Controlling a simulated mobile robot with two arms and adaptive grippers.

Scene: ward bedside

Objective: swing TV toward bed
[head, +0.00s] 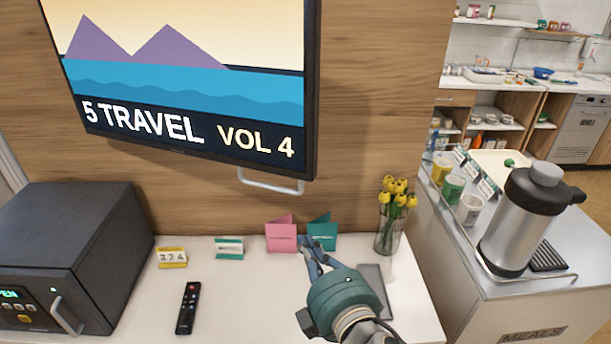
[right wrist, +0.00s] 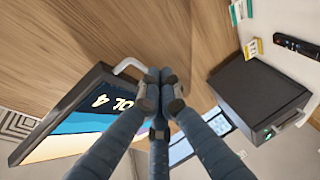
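The TV (head: 190,75) is on the wood-panelled wall, its screen showing "5 TRAVEL VOL 4". A pale bar handle (head: 271,186) sticks out under its lower right edge. My right gripper (head: 309,246) is below and to the right of the handle, above the white counter, with nothing seen in it. In the right wrist view my right gripper's fingertips (right wrist: 160,74) come together, and the handle (right wrist: 130,66) is beside them, apart from the fingers. The TV (right wrist: 75,118) is at the left there. The bed is not seen, nor my left gripper.
On the counter (head: 225,300) are a dark oven-like box (head: 75,245), a remote (head: 187,308), a pink card (head: 281,235), a teal card (head: 322,232) and yellow flowers in a glass vase (head: 388,235). A steel flask (head: 525,220) stands on the cart at right.

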